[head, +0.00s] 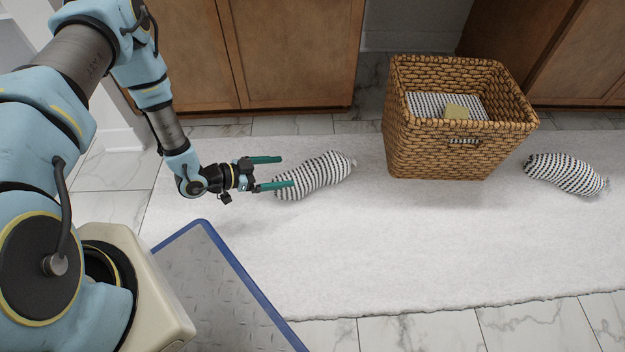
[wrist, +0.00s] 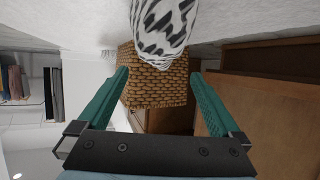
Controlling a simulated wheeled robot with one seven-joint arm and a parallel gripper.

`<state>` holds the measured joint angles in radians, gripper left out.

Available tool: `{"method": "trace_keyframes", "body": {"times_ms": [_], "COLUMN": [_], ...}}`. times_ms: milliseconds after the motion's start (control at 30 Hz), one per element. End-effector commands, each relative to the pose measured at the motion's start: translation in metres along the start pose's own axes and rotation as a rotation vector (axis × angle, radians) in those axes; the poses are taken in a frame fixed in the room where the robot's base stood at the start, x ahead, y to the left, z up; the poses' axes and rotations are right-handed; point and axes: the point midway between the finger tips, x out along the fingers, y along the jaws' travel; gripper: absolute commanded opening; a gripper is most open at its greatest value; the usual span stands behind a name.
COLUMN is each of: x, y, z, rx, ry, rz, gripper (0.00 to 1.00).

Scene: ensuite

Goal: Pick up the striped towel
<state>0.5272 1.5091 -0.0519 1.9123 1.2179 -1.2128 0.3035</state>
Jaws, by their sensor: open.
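A rolled black-and-white striped towel (head: 315,175) lies on the white rug left of the basket in the head view. My gripper (head: 274,172) is open at this towel's left end. In the head view the lower finger overlaps the towel's end; I cannot tell whether they touch. In the wrist view, the open gripper (wrist: 160,95) has nothing between its fingers, and a striped towel (wrist: 163,28) shows at the top, beyond the fingertips. A second rolled striped towel (head: 565,174) lies right of the basket. More striped cloth (head: 425,103) is inside the basket.
Brown cabinets (head: 285,50) line the back. The rug in front of the towels is clear.

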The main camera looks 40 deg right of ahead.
Motion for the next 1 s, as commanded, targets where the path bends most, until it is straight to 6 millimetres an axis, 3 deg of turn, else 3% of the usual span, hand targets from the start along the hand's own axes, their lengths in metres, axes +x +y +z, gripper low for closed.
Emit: {"method": "trace_keyframes", "body": {"times_ms": [200, 467, 700, 1000], "x": [0.036, 0.056, 0.089, 0.096], "y": [0.000, 0.000, 0.000, 0.000], "z": [0.002, 0.001, 0.002, -0.002], "rx": [0.003, 0.001, 0.003, 0.001], "ry": [0.000, -0.001, -0.002, -0.005], "rz": [0.002, 0.000, -0.001, -0.003], "gripper": [1.00, 1.00, 1.00, 1.00]}}
